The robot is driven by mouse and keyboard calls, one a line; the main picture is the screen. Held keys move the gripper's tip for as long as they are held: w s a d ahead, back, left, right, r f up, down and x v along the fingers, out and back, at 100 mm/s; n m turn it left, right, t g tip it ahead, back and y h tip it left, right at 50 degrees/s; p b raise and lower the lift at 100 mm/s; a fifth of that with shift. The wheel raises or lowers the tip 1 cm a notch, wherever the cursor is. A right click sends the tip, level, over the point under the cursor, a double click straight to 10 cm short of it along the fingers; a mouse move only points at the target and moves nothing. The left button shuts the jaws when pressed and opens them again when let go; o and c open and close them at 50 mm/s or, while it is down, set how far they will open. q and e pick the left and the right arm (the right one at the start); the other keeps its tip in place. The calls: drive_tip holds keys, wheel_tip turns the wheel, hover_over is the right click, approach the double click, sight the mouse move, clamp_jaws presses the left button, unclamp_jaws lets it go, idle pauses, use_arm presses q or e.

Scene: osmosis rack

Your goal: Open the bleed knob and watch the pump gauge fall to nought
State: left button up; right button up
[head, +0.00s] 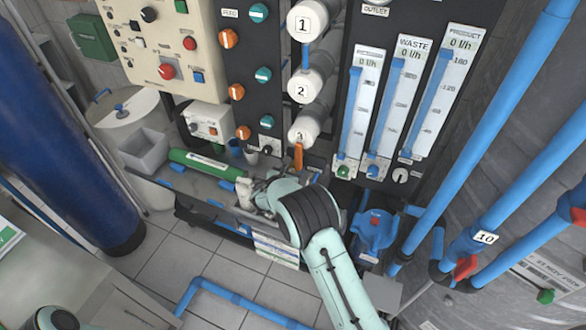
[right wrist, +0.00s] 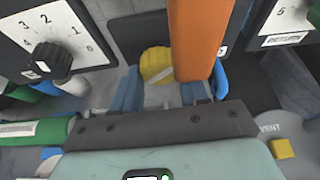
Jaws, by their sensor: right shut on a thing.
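In the right wrist view a round yellow knob (right wrist: 153,62) with a pale stripe sits between the blue fingers of my right gripper (right wrist: 160,92). The gripper is shut on it. An orange pipe (right wrist: 200,40) passes close to the knob and covers its right side. In the head view my right arm reaches in from the lower right to the rack's foot, its gripper (head: 268,188) below the orange pipe (head: 298,156); the knob is hidden there. No pump gauge can be made out. My left gripper is out of view.
A numbered black dial (right wrist: 50,57) is left of the gripper, and a yellow square by a VENT label (right wrist: 283,148) is right. A green cylinder (head: 205,165) lies left of my right gripper. A blue pump-like unit (head: 375,230) stands right of my arm. Flow tubes (head: 400,95) read 0 l/h.

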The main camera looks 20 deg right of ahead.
drive_tip(key=shift+r, duration=0.1)
drive_tip(key=o, duration=1.1)
drive_tip(key=shift+c, duration=0.2)
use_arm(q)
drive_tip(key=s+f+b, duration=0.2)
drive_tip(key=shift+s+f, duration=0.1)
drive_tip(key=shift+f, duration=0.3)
use_arm(e)
drive_tip(key=v, duration=1.3)
drive_tip(key=shift+a, duration=0.15)
drive_tip(key=shift+s, duration=0.15)
